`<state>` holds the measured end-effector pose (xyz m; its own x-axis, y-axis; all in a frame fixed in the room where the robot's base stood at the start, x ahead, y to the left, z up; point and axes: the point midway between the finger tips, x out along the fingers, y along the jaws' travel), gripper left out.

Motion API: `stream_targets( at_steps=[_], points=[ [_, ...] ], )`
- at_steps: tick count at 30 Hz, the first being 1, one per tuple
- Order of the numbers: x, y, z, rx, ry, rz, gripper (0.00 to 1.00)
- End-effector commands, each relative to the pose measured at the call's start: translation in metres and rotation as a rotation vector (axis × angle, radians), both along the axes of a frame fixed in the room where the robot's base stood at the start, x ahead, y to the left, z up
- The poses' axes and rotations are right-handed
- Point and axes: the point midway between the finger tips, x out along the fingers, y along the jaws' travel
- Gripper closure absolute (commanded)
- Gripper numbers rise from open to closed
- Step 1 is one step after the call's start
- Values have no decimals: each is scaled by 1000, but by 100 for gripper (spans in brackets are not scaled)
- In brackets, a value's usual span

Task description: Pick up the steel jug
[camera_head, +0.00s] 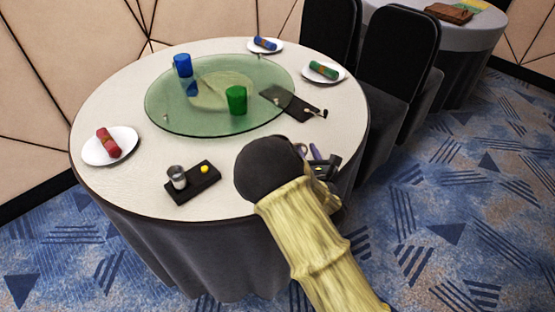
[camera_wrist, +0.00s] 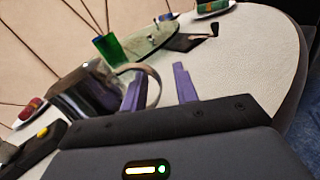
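The steel jug (camera_wrist: 85,94) is shiny and dark, at the left of the wrist view, with its looped handle on its right side. My gripper (camera_wrist: 158,72) has two purple fingers spread apart, so it is open. The left finger overlaps the handle loop in this view, and the handle's outer curve shows between the two fingers. I cannot tell whether a finger touches it. In the head view my gripper (camera_head: 309,153) is over the table's near right part, and my arm hides most of the jug.
The round table (camera_head: 110,185) bears a green glass turntable (camera_head: 165,115) with a blue cup (camera_head: 183,65) and a green cup (camera_head: 236,100). A black tray (camera_head: 205,187) holds a small metal cup (camera_head: 177,177). Plates with rolled napkins lie around the rim. Dark chairs (camera_head: 400,50) stand at right.

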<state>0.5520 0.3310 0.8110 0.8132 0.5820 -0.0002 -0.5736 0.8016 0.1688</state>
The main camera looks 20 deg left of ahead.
Motion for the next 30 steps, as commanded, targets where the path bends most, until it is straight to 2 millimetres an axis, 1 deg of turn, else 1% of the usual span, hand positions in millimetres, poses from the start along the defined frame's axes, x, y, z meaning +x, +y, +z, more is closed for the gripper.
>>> stream_targets(
  at_steps=[1, 2, 3, 5, 22, 30],
  points=[
    [0, 0, 0, 0, 0, 0, 76],
    [0, 0, 0, 0, 0, 0, 82],
    [0, 0, 0, 0, 0, 0, 90],
    [0, 0, 0, 0, 0, 0, 100],
    [0, 0, 3, 3, -2, 0, 100],
    [0, 1, 14, 3, -2, 1, 100]
  ],
)
